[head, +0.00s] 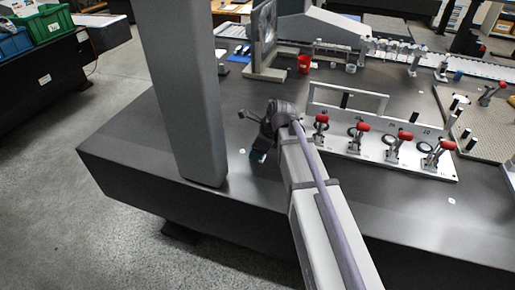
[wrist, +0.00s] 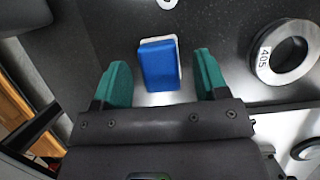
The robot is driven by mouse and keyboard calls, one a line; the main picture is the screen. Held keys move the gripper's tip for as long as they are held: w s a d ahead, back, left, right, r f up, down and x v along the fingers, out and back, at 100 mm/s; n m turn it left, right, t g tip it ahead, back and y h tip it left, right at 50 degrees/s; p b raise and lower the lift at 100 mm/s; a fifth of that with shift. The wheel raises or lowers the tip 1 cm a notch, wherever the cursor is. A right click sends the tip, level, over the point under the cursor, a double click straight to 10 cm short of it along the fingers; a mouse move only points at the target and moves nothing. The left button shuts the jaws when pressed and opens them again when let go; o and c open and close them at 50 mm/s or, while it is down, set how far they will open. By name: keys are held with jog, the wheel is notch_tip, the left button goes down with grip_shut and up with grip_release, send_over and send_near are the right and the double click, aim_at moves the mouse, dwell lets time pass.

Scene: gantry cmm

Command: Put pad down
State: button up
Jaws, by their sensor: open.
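The pad is a small blue block (wrist: 158,65) with a pale edge, lying on the dark surface in the wrist view. My gripper (wrist: 161,62) has two green fingers, open, one on each side of the pad. Gaps show between both fingers and the pad. In the head view my gripper (head: 258,155) is low over the dark table, left of the clamp fixture; the pad is not distinguishable there.
A steel ring (wrist: 285,52) marked 405 lies right of my gripper. A plate with red-handled toggle clamps (head: 385,148) stands to the right in the head view. A red cup (head: 304,64) stands farther back. The dark table (head: 140,130) is bare at the left.

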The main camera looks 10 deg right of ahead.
jog(key=p+v, duration=0.9)
jog(key=v, duration=0.2)
jog(key=s+a+f+n+g+h, duration=0.1)
jog(key=s+a+n+h, duration=0.1)
jog(key=s+n, duration=0.8)
jog(key=s+a+n+g+h, duration=0.2)
jog(key=s+n, duration=0.3)
jog(key=n, duration=1)
notch_tip(320, 180, up, 8)
jog(key=p, duration=0.8)
jog(key=shift+s, duration=0.15)
